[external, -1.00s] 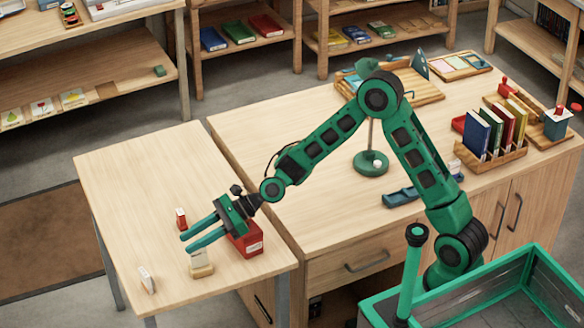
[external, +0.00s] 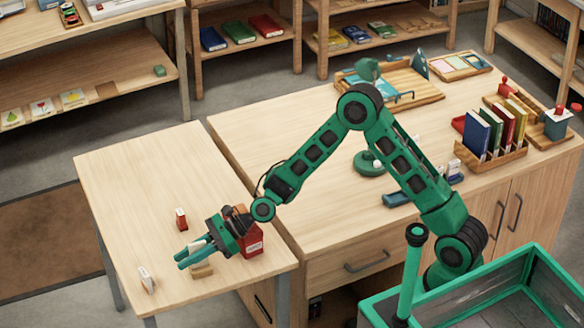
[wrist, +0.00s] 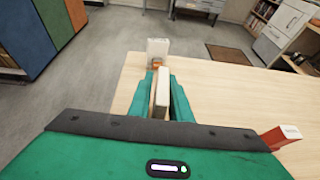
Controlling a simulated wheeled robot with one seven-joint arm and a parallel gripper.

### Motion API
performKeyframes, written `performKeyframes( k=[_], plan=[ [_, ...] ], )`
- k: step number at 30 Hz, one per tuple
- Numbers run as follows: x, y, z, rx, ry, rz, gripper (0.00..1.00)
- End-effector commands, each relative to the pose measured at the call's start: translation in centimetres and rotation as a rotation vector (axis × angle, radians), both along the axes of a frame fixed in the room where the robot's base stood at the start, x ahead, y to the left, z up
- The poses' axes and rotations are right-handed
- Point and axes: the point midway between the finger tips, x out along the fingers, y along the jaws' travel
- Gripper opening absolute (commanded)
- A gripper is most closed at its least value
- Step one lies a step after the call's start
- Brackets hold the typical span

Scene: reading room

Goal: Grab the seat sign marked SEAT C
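A seat sign (external: 202,270), a pale upright plate on a wooden base, stands on the small table. My gripper (external: 186,259) is low over it, with one finger on each side. In the wrist view this sign (wrist: 161,88) is seen edge-on between the fingers (wrist: 161,100). The fingers look open around it, with little gap; contact is hard to tell. Another white sign (external: 147,280) stands near the table's front left, and in the wrist view it is beyond the fingertips (wrist: 157,48). A small red item (external: 181,219) stands further back. No lettering on the signs is readable.
A red box (external: 252,242) stands close beside my wrist near the table's right edge; a red block with a white label also shows in the wrist view (wrist: 285,137). The small table (external: 135,190) is bare at its back. A larger desk (external: 325,215) adjoins on the right.

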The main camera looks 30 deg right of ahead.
Motion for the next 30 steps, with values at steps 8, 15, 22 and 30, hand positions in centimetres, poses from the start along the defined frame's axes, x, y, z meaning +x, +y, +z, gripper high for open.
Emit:
performKeyframes(
  k=[8,15,22,30],
  plan=[
    [0.0,0.0,0.0,0.001,0.0,0.0,0.0],
    [0.0,0.0,0.4,0.001,-0.001,0.0,0.0],
    [0.1,0.0,2.9,0.003,-0.004,-0.001,0.0],
    [-4.5,1.3,7.0,0.003,-0.003,0.004,0.0]
  ],
)
